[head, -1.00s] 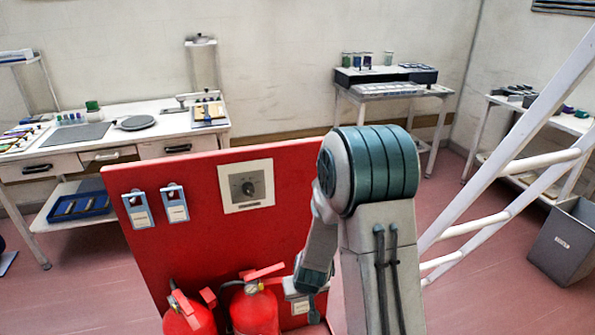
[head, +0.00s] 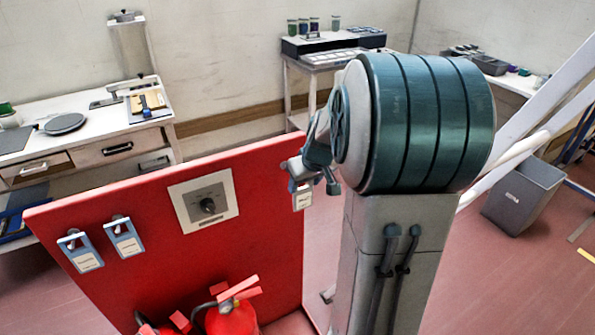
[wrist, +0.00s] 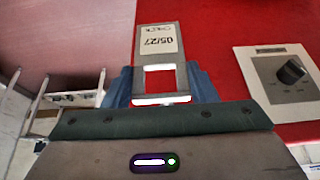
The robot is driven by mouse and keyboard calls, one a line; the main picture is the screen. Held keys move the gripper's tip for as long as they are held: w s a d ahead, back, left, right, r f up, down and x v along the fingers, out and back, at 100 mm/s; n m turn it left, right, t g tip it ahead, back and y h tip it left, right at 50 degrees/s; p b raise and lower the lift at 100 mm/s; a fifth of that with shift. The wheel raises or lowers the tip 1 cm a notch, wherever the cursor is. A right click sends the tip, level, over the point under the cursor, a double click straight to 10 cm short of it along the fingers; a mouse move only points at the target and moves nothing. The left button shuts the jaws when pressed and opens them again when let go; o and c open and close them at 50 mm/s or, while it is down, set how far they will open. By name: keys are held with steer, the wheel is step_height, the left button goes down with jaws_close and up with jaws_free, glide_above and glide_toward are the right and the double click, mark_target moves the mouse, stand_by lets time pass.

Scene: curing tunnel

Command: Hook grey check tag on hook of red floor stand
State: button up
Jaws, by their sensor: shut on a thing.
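The grey check tag (wrist: 160,28) has a white label with a date and a square opening; in the wrist view it sits between the blue fingers of my gripper (wrist: 162,84). My gripper is shut on it. In the head view my gripper (head: 305,166) is at the upper right edge of the red floor stand (head: 265,190), with the tag (head: 302,197) hanging below it. Two blue-framed tags (head: 80,251) and (head: 123,237) hang on hooks at the stand's left. I cannot make out a free hook in either view.
A dial plate (head: 204,200) is on the middle of the stand's face. Red fire extinguishers (head: 232,318) stand at its foot. White ladder-like rails (head: 545,105) rise at the right, near a grey bin (head: 524,193). Tables with tools line the back wall.

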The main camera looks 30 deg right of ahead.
steer(key=shift+w+a+f+p, duration=0.15)
steer(key=shift+w+p, duration=0.25)
steer(key=shift+w, duration=1.6)
steer(key=shift+w+a+f+p, duration=0.15)
steer(key=shift+w+p, duration=0.25)
steer(key=shift+w, duration=1.6)
steer(key=shift+d, duration=0.1)
steer(key=shift+f+b, duration=0.75)
steer(key=shift+f, duration=0.15)
steer(key=o, duration=1.2)
steer(key=shift+c, duration=0.2)
steer(key=b+v, duration=0.1)
steer(key=v, duration=1.3)
steer(key=shift+b, duration=0.4)
